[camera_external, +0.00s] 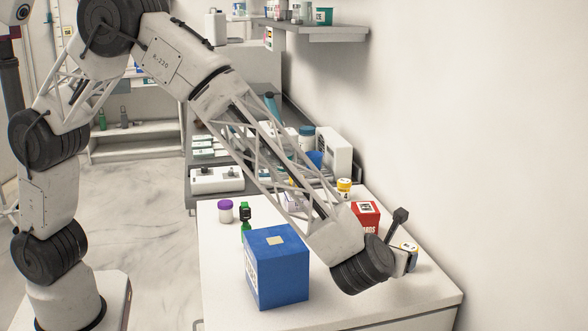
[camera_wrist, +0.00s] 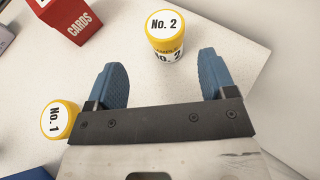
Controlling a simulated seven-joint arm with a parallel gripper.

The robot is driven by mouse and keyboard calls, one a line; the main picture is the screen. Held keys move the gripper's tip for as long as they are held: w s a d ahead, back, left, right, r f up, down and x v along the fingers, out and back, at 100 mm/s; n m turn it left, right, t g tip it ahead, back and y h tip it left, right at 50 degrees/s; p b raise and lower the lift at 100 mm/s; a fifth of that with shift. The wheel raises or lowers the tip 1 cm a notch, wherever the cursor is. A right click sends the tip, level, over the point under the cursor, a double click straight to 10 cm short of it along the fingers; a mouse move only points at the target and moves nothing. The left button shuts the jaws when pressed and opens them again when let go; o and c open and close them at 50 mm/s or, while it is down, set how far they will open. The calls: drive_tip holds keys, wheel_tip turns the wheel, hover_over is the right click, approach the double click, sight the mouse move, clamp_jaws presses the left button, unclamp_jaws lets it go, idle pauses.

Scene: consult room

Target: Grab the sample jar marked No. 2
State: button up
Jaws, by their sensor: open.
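The sample jar marked No. 2 (camera_wrist: 165,38) stands upright on the white table in the wrist view, with a yellow lid and a white label. My gripper (camera_wrist: 161,73) is open and empty; its two blue fingers are apart. The jar lies just beyond the fingertips, roughly in line with the gap between them, and apart from them. In the external view my gripper (camera_external: 407,261) is low over the right part of the table, and its fingers are mostly hidden. A yellow-lidded jar (camera_external: 410,248) shows there beside it, its number unreadable.
Jar No. 1 (camera_wrist: 57,120) stands close by the left finger. A red cards box (camera_wrist: 70,20) is at the upper left. A large blue box (camera_external: 277,268), a purple-lidded jar (camera_external: 226,212) and another yellow-lidded jar (camera_external: 344,188) also stand on the table. A wall borders its right side.

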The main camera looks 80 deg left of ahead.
sight(409, 246)
drive_tip(key=shift+w+d+f, duration=0.15)
drive_tip(key=shift+d+f, duration=0.1)
drive_tip(key=shift+d, duration=0.1)
drive_tip(key=shift+w+a, duration=0.1)
drive_tip(key=shift+x, duration=1.15)
drive_tip(key=shift+w, duration=0.15)
drive_tip(key=shift+x, duration=2.55)
drive_tip(key=shift+r, duration=0.1)
drive_tip(key=shift+c, duration=0.3)
